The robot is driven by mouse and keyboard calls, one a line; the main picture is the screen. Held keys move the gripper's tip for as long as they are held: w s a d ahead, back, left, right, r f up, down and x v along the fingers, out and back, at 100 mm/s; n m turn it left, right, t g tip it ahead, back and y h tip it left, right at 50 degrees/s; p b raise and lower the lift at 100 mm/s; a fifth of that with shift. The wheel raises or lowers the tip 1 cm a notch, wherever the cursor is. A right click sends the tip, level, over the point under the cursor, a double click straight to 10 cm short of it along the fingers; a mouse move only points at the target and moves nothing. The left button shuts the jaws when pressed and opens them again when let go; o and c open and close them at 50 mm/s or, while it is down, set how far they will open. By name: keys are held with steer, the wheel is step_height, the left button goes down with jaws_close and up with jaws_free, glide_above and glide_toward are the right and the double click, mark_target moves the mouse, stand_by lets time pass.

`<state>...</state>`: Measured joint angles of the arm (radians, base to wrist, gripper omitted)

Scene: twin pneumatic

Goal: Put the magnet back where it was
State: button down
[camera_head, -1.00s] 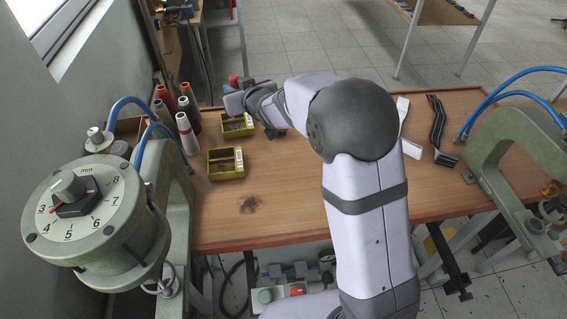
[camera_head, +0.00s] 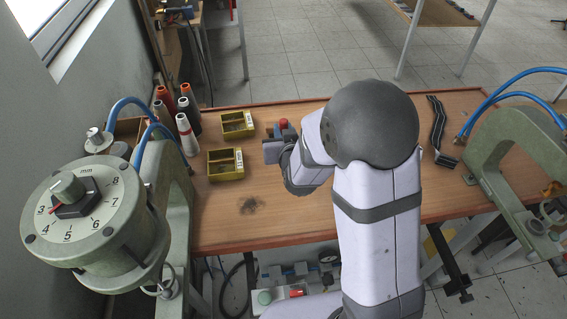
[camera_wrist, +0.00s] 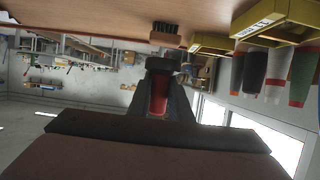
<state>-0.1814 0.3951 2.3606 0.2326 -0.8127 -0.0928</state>
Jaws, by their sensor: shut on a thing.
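The magnet, a red piece with a dark round end, is held between my gripper's dark fingers in the wrist view (camera_wrist: 159,98). In the head view its red top (camera_head: 283,123) shows above my gripper (camera_head: 279,138). My gripper is shut on it, over the wooden table (camera_head: 290,220) and just right of the yellow bins. The wrist picture is upside down, with the table at its top and the magnet's dark end towards it. A gap to the table cannot be judged exactly. My arm hides part of the table behind it.
Two yellow bins (camera_head: 226,178) (camera_head: 252,124) stand left of my gripper, with thread cones (camera_head: 186,134) beyond. A wooden-backed brush (camera_wrist: 165,33) lies near the magnet in the wrist view. Green presses (camera_head: 170,190) (camera_head: 520,150) flank the table. The front middle is clear.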

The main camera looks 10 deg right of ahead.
steer(key=shift+f, duration=0.1)
steer(key=shift+f+p, duration=0.45)
steer(key=shift+f, duration=2.55)
steer(key=shift+f, duration=0.1)
steer(key=shift+f+p, duration=0.35)
steer(key=shift+f, duration=1.4)
steer(key=shift+f, duration=0.15)
steer(key=c, duration=1.6)
jaws_free()
